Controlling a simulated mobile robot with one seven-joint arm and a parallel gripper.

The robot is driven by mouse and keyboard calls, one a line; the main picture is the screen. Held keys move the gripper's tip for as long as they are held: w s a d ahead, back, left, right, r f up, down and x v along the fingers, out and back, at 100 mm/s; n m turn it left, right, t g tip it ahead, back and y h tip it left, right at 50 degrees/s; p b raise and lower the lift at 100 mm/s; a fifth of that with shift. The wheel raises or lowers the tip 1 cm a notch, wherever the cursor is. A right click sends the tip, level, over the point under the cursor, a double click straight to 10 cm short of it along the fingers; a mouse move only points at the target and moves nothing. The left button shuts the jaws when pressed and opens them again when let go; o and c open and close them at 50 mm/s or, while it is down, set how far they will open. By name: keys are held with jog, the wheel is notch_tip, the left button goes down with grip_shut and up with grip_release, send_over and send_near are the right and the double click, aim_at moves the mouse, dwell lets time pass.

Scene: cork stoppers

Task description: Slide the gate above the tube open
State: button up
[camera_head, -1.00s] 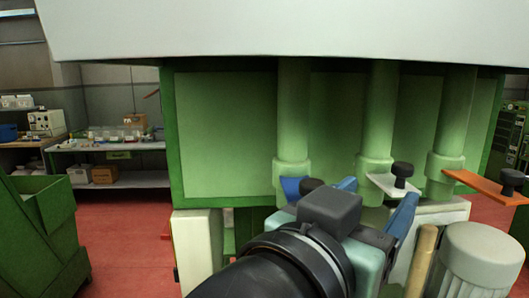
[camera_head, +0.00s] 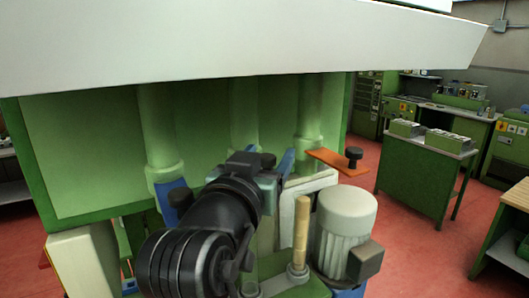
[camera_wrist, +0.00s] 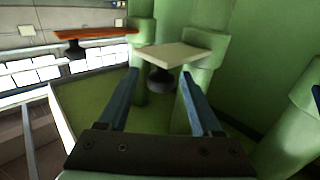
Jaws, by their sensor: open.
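Three green tubes hang in a row in a green frame, each with a collar. In the wrist view, a white gate plate (camera_wrist: 172,54) with a black knob (camera_wrist: 160,78) is at the middle tube (camera_head: 245,110). The knob appears between my open fingers (camera_wrist: 160,74), with nothing gripped; whether they touch it I cannot tell. In the head view, my gripper (camera_head: 250,166) hides most of the white gate. An orange gate (camera_head: 330,161) with a black knob (camera_head: 354,154) sticks out at the right tube (camera_head: 310,112). A blue gate (camera_head: 170,200) is at the left tube (camera_head: 159,125).
A grey-white motor (camera_head: 345,220) and a wooden handle (camera_head: 301,235) stand right of my arm. A large white hood (camera_head: 230,50) overhangs the tubes. Green workbenches (camera_head: 425,165) stand on the open red floor at the right.

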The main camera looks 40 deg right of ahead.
grip_shut()
dwell(1.4)
